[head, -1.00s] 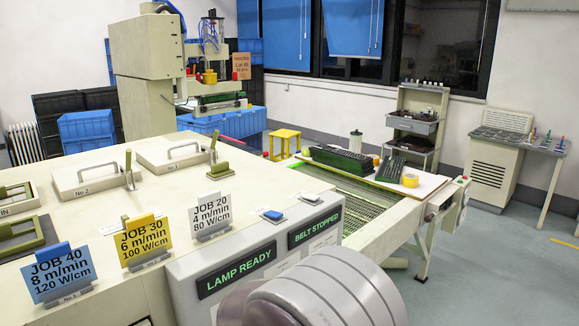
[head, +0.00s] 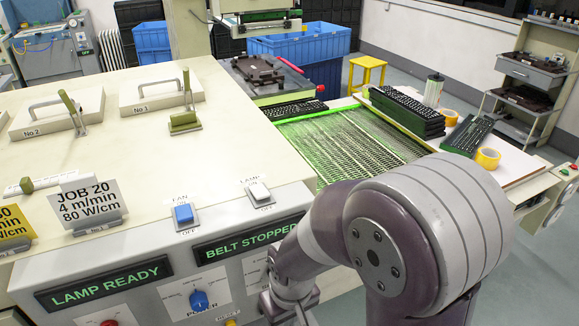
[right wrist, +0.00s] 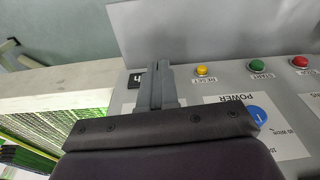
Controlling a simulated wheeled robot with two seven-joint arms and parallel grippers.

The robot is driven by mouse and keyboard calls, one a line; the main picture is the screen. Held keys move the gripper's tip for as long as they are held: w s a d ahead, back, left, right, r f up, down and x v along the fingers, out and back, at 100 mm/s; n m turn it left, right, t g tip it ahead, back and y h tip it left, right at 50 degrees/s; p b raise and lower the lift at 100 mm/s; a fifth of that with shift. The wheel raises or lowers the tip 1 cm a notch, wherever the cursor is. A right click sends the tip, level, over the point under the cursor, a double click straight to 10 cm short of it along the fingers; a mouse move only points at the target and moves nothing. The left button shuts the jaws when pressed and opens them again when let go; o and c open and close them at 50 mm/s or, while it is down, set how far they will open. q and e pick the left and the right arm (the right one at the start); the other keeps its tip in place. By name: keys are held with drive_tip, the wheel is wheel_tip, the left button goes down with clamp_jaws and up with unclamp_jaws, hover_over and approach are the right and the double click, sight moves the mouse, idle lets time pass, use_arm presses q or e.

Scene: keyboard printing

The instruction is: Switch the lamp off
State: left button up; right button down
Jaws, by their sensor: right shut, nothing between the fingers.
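The white lamp switch (head: 258,192), labelled LAMP with ON and OFF marks, sits on the top of the control console near its right end. The blue fan switch (head: 184,214) is to its left. The LAMP READY display (head: 105,284) glows green on the front. My right arm stands to the right of the lamp switch in the head view, apart from it in the picture. My right gripper (right wrist: 158,82) shows shut and empty in the right wrist view, over the console front beside the yellow reset button (right wrist: 203,70). The lamp switch is not visible there.
The BELT STOPPED display (head: 243,240) and blue power knob (head: 199,300) are on the console front. A mesh belt (head: 345,150) lies behind my right arm, with stacked keyboards (head: 405,110) beside it. JOB cards (head: 90,200) stand at the console's left.

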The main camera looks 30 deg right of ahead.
use_arm(q)
wheel_tip(320, 180, up, 21)
drive_tip(key=p, duration=2.1)
drive_tip(key=shift+a, duration=0.2)
use_arm(e)
drive_tip(key=w+d+r, duration=0.1)
drive_tip(key=w+r, duration=0.4)
drive_tip(key=r, duration=0.6)
drive_tip(key=w+d+r, duration=0.1)
drive_tip(key=w+r, duration=0.4)
drive_tip(key=r, duration=0.7)
drive_tip(key=w+d+r+t, duration=0.1)
drive_tip(key=w+r, duration=0.4)
drive_tip(key=r, duration=0.6)
drive_tip(key=shift+d+r+m, duration=0.2)
drive_tip(key=shift+d+m, duration=0.2)
drive_tip(key=shift+d, duration=0.1)
drive_tip(key=b, duration=0.5)
approach(264, 191)
drive_tip(key=p+x, duration=0.2)
drive_tip(key=x, duration=0.3)
drive_tip(key=shift+w+f+p, duration=0.1)
drive_tip(key=shift+w+p, duration=0.05)
drive_tip(key=shift+p, duration=0.2)
use_arm(q)
drive_tip(key=shift+f, duration=1.15)
use_arm(e)
drive_tip(key=shift+f, duration=0.5)
